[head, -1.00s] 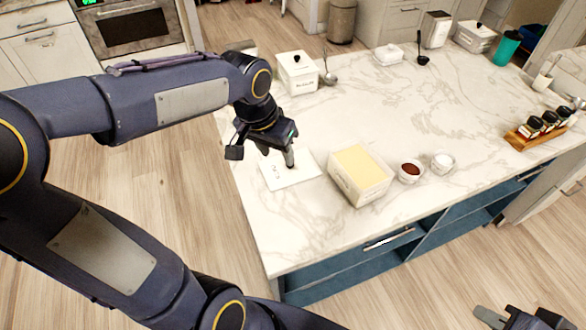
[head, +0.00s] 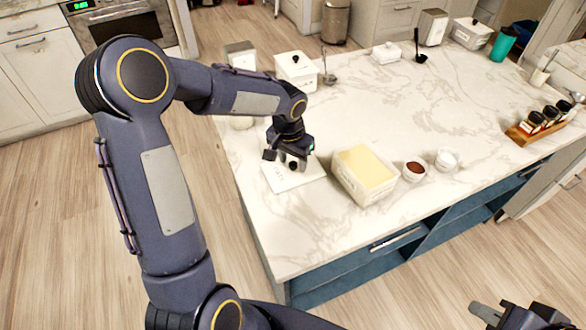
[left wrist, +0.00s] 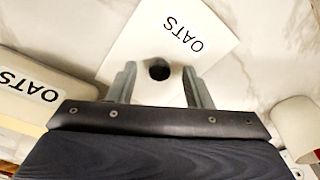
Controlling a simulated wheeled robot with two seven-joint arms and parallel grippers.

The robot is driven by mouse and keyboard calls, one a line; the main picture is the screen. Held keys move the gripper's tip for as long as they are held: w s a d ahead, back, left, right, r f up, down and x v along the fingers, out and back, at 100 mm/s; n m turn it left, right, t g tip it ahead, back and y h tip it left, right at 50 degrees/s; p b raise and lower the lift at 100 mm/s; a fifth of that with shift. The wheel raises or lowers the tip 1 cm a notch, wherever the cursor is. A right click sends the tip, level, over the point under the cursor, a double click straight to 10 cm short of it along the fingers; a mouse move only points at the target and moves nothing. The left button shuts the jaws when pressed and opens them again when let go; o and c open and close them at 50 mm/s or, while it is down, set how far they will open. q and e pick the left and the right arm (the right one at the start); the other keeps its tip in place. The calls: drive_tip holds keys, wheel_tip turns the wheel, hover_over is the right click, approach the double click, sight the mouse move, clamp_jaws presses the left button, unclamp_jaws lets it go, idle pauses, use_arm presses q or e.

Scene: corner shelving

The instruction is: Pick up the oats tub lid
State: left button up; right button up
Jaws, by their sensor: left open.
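The oats tub lid (head: 299,181) is a flat white square lying on the marble counter. In the left wrist view the lid (left wrist: 140,45) shows its "OATS" label and a round black knob (left wrist: 158,70). My left gripper (head: 291,164) is over the lid, pointing down and open. In the left wrist view its two fingers (left wrist: 158,85) stand on either side of the knob, with gaps between. The open oats tub (head: 352,187), filled with something pale yellow, stands right of the lid. My right gripper (head: 503,318) is partly cut off at the bottom right.
Small bowls of brown (head: 413,170) and white (head: 446,160) contents stand right of the tub. A white lidded canister (head: 296,73) and a ladle (head: 329,79) are behind. A spice rack (head: 537,128) is at the right. The middle of the counter is clear.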

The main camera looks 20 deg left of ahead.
use_arm(q)
drive_tip(key=shift+f, duration=0.3)
clamp_jaws()
drive_tip(key=shift+r, duration=0.15)
